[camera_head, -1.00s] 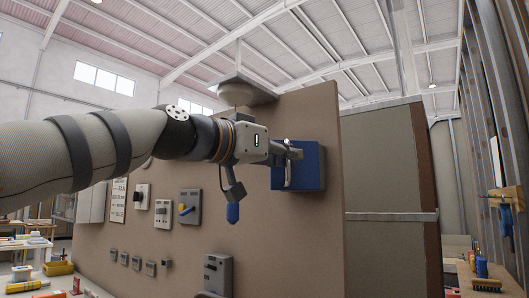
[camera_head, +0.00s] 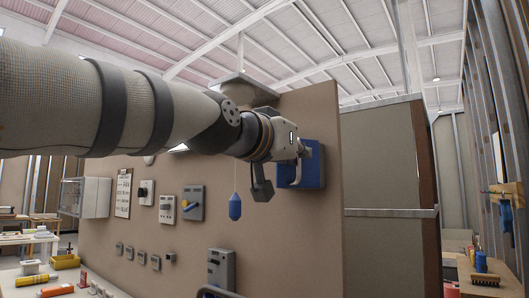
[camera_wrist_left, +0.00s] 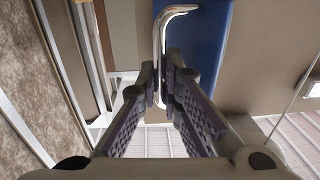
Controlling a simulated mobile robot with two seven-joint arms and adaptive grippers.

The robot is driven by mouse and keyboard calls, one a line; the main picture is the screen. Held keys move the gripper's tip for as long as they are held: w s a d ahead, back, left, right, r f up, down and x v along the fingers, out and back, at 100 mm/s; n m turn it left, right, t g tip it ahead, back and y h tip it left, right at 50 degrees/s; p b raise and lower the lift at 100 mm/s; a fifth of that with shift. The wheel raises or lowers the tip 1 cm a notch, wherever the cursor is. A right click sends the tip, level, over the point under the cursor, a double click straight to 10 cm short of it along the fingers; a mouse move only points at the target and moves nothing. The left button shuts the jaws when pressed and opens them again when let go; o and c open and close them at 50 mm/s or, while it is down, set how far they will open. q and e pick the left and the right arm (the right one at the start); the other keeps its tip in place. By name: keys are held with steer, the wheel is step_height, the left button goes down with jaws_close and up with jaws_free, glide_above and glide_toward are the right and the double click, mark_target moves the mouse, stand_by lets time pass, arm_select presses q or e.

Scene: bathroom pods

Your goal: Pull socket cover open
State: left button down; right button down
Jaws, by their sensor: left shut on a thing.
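A blue socket cover (camera_head: 315,170) is mounted near the right edge of the brown panel. A bent metal handle (camera_head: 290,182) stands out from it. My left gripper (camera_head: 299,150) is at the handle, in front of the cover. In the left wrist view, the fingers of my left gripper (camera_wrist_left: 163,88) are shut on the metal handle (camera_wrist_left: 160,45), one on each side. The blue face of the cover (camera_wrist_left: 207,50) shows beyond the handle. The cover's far side and hinge are hidden. My right gripper is not seen.
A blue pendant (camera_head: 235,207) hangs on a cord below my left wrist. A workbench (camera_head: 485,280) with brushes stands at the right.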

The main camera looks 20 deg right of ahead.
arm_select(q)
steer(key=c, duration=1.7)
jaws_free()
steer(key=shift+r, duration=0.25)
steer(key=shift+a, duration=0.1)
steer(key=v, duration=0.7)
steer(key=shift+s+f, duration=0.1)
steer(key=shift+f, duration=0.1)
